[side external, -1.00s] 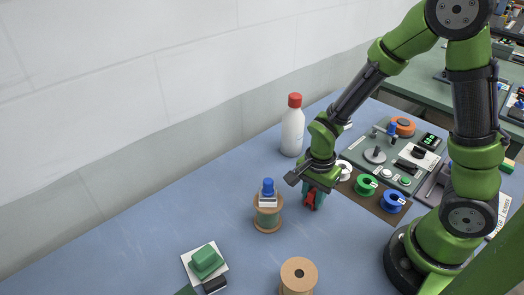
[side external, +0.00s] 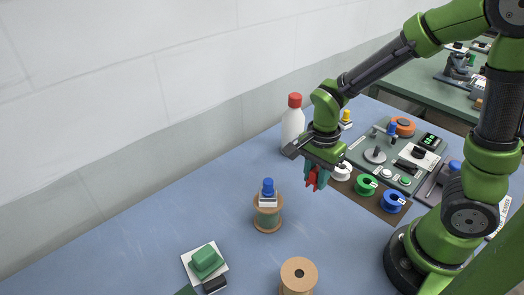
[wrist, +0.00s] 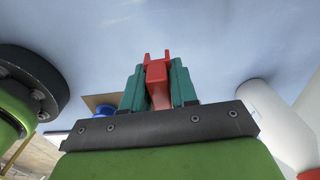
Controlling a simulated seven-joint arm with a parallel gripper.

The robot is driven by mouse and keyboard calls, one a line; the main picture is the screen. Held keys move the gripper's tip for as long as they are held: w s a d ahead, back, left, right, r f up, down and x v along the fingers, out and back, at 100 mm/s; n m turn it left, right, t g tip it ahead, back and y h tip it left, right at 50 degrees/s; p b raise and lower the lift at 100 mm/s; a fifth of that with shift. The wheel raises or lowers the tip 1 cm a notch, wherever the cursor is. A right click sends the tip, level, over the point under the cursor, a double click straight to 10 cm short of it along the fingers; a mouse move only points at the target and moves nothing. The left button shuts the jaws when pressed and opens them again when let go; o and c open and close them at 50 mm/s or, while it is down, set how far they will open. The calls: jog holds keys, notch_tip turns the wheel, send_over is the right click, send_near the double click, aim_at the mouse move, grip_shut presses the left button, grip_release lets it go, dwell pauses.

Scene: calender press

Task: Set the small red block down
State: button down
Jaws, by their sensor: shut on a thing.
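My gripper (side external: 316,182) is above the blue table, behind and to the right of the wooden spool with a blue-knobbed piece on it. Its teal fingers are shut on the small red block (wrist: 156,73), which shows between them in the wrist view. In the side view the red block (side external: 312,178) is partly hidden by the fingers. It appears held clear of the table.
The wooden spool (side external: 267,220) stands front left of my gripper, another spool (side external: 298,278) nearer. A white bottle (side external: 293,132) stands behind. White, green (side external: 365,185) and blue spools lie on a brown mat to the right. Open table lies left of the bottle.

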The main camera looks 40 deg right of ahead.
jog(key=shift+w+f, duration=0.2)
jog(key=shift+f, duration=0.25)
jog(key=shift+w+f, duration=0.2)
jog(key=shift+f, duration=0.25)
send_over(263, 176)
jog(key=shift+f, duration=2.45)
jog(key=shift+f, duration=0.15)
jog(key=c, duration=0.9)
grip_release()
